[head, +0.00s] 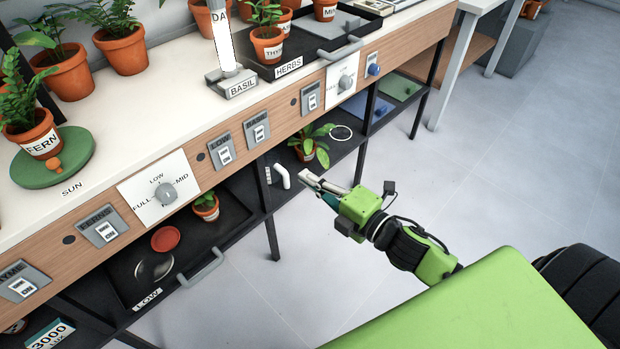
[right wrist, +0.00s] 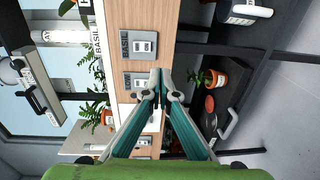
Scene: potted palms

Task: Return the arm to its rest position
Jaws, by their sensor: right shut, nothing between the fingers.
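My right gripper (head: 312,184) is in front of the bench, at about the height of its lower shelf, with its arm coming from the lower right in the head view. In the right wrist view its fingers (right wrist: 161,82) meet at the tips, shut with nothing between them. The tips point towards the wooden bench front (right wrist: 153,22) with its labelled switches. In the head view the tips appear close to a white handle (head: 282,176), apparently apart from it. My left gripper is in neither view.
The bench top (head: 150,95) bears potted plants and a black HERBS tray (head: 290,66). Below, a dark LOW tray (head: 205,240) with a handle (head: 201,267) and a potted plant (head: 206,207) stand on the shelf. Table legs (head: 272,238) stand near my gripper. The floor (head: 520,170) to the right is clear.

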